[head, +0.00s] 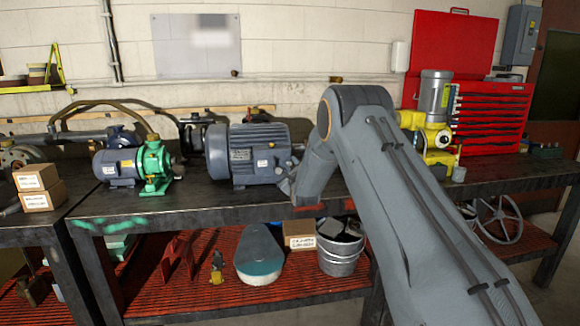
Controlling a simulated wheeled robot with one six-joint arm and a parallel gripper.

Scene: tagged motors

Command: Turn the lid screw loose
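A large grey-blue finned motor (247,155) lies on the dark bench, with small white tags on its side. A smaller grey motor with a green pump (155,165) stands to its left. My gripper (286,186) is at the right end of the large motor, low and close to it. It is small and dark here, partly merged with the motor's end, so I cannot tell whether it touches or whether its fingers are open. No lid screw can be made out in this view.
A yellow machine with a grey motor (435,110) and a red tool cabinet (490,118) stand at the right. Cartons (38,187) sit at the left. The lower red shelf holds a metal bucket (340,248). The bench front (215,204) before the motors is clear.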

